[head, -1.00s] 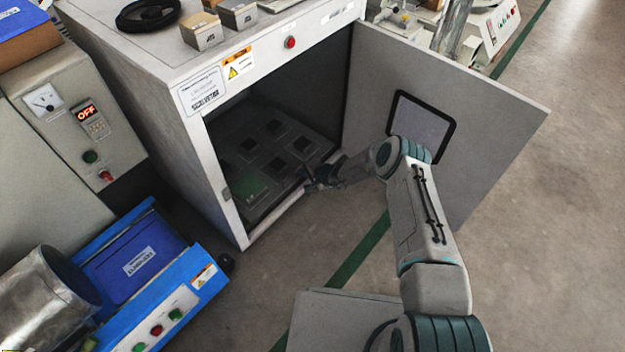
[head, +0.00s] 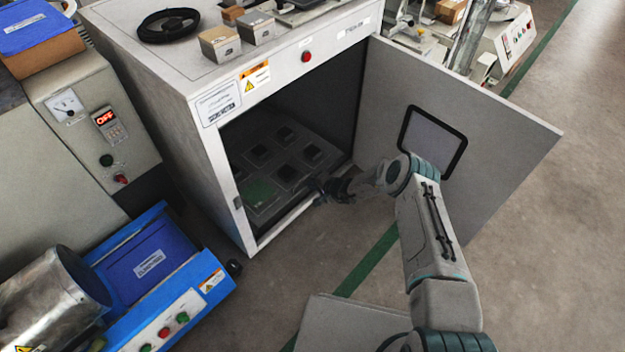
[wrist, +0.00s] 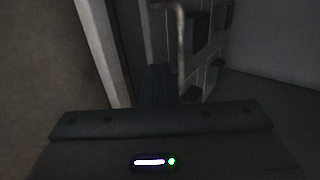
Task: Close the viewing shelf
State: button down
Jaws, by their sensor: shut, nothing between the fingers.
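The viewing shelf (head: 262,213) is a dark tray with several square dark pads and a green patch, low inside the open cabinet (head: 228,180). Its front edge lies close to the cabinet's bottom front sill. In the wrist view the shelf (wrist: 211,77) appears on edge with dark blocks and a curved rail along its side. My gripper (head: 318,190) is shut and empty at the shelf's front right, by the cabinet opening. In the wrist view my fingers (wrist: 158,85) are dark and point toward the shelf; contact cannot be told.
The cabinet door (head: 490,130), with a dark-framed window, stands wide open to the right, behind my arm. A blue machine (head: 165,275) and a metal cylinder (head: 50,300) stand at the lower left. Small boxes (head: 220,43) sit on the cabinet top.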

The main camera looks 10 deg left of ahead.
jog(key=d+f+p+v, duration=0.1)
jog(key=p+v, duration=0.5)
jog(key=v, duration=0.5)
jog(key=shift+w+d, duration=0.15)
jog(key=shift+d, duration=0.35)
jog(key=shift+r, duration=0.1)
